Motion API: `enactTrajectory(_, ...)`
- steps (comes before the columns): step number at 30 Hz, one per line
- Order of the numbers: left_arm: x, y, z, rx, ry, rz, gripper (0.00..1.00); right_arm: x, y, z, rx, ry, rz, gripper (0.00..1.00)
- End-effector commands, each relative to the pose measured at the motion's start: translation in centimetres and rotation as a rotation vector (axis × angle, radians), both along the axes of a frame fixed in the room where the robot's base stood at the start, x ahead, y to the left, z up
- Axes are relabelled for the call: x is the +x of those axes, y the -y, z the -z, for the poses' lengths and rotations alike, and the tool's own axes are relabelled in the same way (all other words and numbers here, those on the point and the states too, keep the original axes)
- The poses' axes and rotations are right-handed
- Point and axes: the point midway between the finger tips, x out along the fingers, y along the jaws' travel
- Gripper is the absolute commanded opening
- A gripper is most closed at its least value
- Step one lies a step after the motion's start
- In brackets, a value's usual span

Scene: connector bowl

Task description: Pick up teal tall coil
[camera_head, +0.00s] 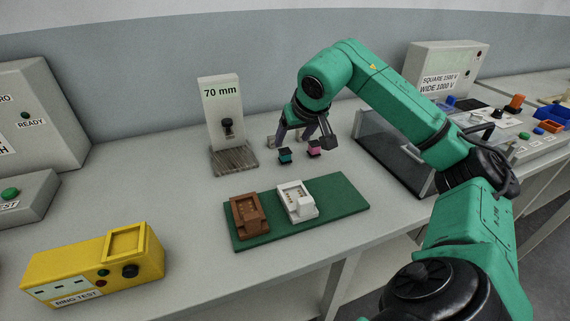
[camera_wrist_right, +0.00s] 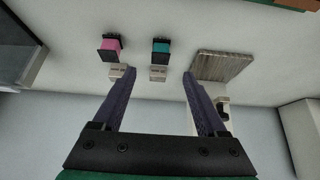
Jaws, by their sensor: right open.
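The teal coil (camera_head: 285,155) stands on the grey bench below my right gripper in the head view. It has dark end plates. In the right wrist view the teal coil (camera_wrist_right: 160,47) shows just beyond and between the fingertips, with a pale block at its near end. A pink coil (camera_head: 314,147) stands close to its right in the head view; it also shows in the right wrist view (camera_wrist_right: 112,43), to the left of the teal one. My right gripper (camera_wrist_right: 158,74) is open, with nothing between its fingers. My left gripper is not in view.
A 70 mm stand (camera_head: 222,105) with a wooden base is left of the coils. In front lies a green mat (camera_head: 335,195) with a brown fixture (camera_head: 247,216) and a white fixture (camera_head: 296,200). A clear-walled box (camera_head: 385,145) stands right. A yellow ring tester (camera_head: 90,270) is front left.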

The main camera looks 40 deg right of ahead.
Motion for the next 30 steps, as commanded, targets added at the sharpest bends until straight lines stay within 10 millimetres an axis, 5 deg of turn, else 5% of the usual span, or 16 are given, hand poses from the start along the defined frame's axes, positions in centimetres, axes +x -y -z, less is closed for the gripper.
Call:
enactTrajectory(15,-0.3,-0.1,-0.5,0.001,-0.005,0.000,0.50,4.8,1.5,7.8,0.003,-0.001,0.000,0.75)
enactTrajectory(22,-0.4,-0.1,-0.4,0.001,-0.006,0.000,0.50,5.1,1.7,8.3,-0.001,0.001,0.001,0.75)
enactTrajectory(23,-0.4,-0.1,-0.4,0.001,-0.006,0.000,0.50,5.1,1.7,8.3,-0.001,0.001,0.001,0.71)
enactTrajectory(28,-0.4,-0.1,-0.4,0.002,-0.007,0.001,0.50,5.1,1.7,8.2,-0.001,0.001,0.001,0.06)
enactTrajectory(30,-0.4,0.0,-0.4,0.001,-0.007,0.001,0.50,5.1,1.7,8.2,-0.001,0.001,0.001,0.00)
